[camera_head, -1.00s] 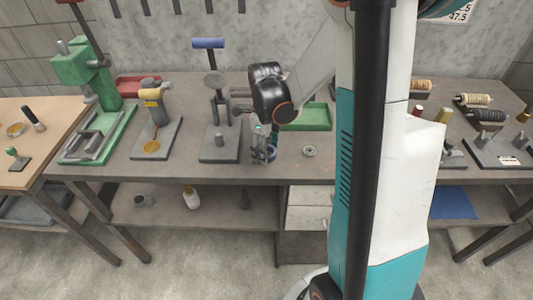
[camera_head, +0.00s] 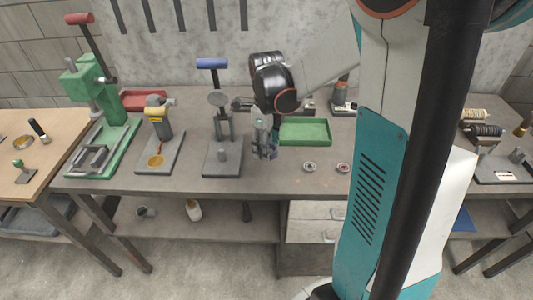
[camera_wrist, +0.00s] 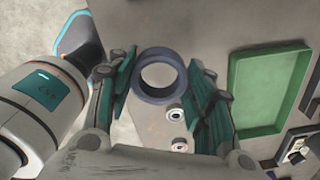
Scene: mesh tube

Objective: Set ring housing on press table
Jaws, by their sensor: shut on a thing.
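The ring housing, a dark blue-grey ring (camera_wrist: 160,99), is between the two green finger pads of my gripper (camera_wrist: 162,84) in the wrist view. My gripper is shut on it, and its hole faces the camera. In the head view my gripper (camera_head: 263,140) holds it just right of a grey press (camera_head: 222,130) with a blue handle. The ring is small and partly hidden by the fingers there. A green press (camera_head: 95,90) stands at the far left of the bench. Which press table is meant cannot be told.
Two small round parts (camera_head: 310,166) (camera_head: 343,167) lie on the bench right of my gripper. A green tray (camera_head: 306,143) lies behind them. A yellow-labelled device (camera_head: 157,130) stands left of the grey press. The bench front between grey press and round parts is clear.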

